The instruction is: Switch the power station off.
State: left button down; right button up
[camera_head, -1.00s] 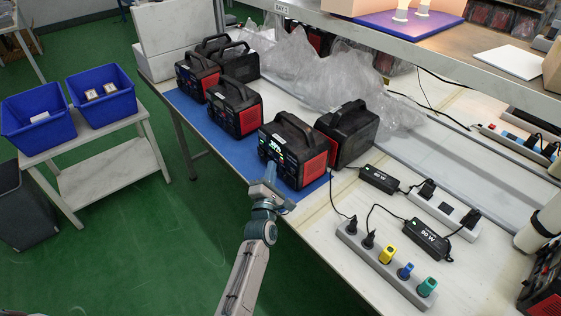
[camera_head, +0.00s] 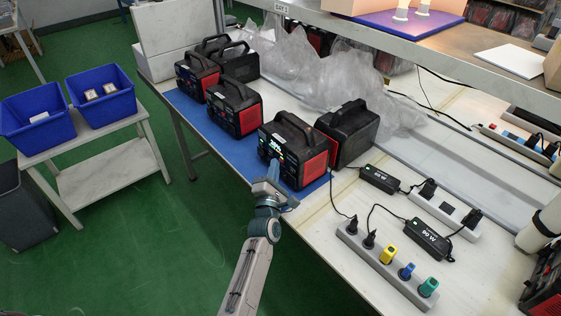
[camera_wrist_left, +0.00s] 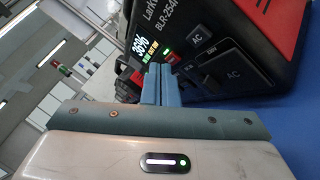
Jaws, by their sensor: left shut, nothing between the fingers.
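The power station (camera_head: 293,150) is a black box with red side panels and a top handle, standing on the blue mat near the table's front edge. In the left wrist view its front panel (camera_wrist_left: 215,50) shows a lit display reading about 36%, a small red-lit button and AC sockets. My left gripper (camera_head: 273,168) is shut and empty, with its fingertips close to the front panel. In the left wrist view the blue fingertips (camera_wrist_left: 161,70) are just below the display, near the lit button; I cannot tell whether they touch. My right gripper is not in view.
Several similar power stations (camera_head: 234,107) stand on the blue mat (camera_head: 196,113) to the left, and another (camera_head: 347,133) stands right behind. Power strips (camera_head: 385,262) with plugs and adapters lie to the right. Plastic wrap (camera_head: 335,75) lies behind.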

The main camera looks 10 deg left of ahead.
pick_arm(q)
jog(key=shift+w+d, duration=0.15)
jog(key=shift+w, duration=0.05)
dwell(0.4)
jog(key=shift+s+a, duration=0.55)
jog(key=shift+s, duration=0.1)
jog(key=shift+s, duration=0.1)
jog(key=s+a, duration=0.3)
jog(key=s, duration=0.1)
jog(key=shift+s+a, duration=0.25)
jog(key=shift+a, duration=0.15)
dwell(0.4)
